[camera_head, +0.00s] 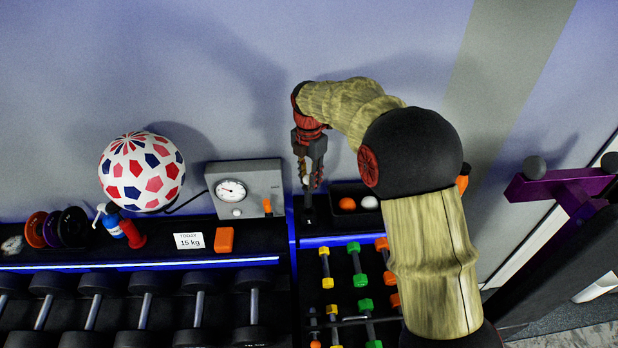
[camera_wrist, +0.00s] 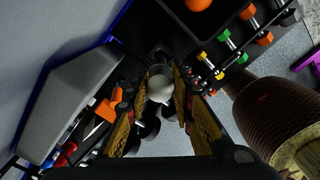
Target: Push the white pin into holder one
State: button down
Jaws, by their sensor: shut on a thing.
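My gripper (camera_head: 309,187) points down over the black shelf just right of the grey gauge box. In the wrist view its fingers (camera_wrist: 157,87) close around the white pin (camera_wrist: 160,82), whose rounded pale end faces the camera. The pin's lower part is hidden. In the head view only a small pale bit shows between the fingers. A dark upright piece (camera_head: 309,214) stands directly below the fingertips; I cannot tell whether it is holder one or whether the pin touches it. No holder label is readable.
The grey gauge box (camera_head: 247,187) stands close left of my gripper. A black tray with an orange ball (camera_head: 347,204) and a white ball (camera_head: 370,202) is close right. Small coloured dumbbells (camera_head: 361,280) lie below. The wall is behind.

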aim_at(309, 195)
jog(key=shift+f+b, duration=1.6)
jog(key=shift+f, duration=1.9)
jog(key=c, duration=1.5)
grip_release()
jog(key=shift+o, duration=0.2)
notch_tip(309, 195, up, 12)
jog(key=shift+f, duration=0.1)
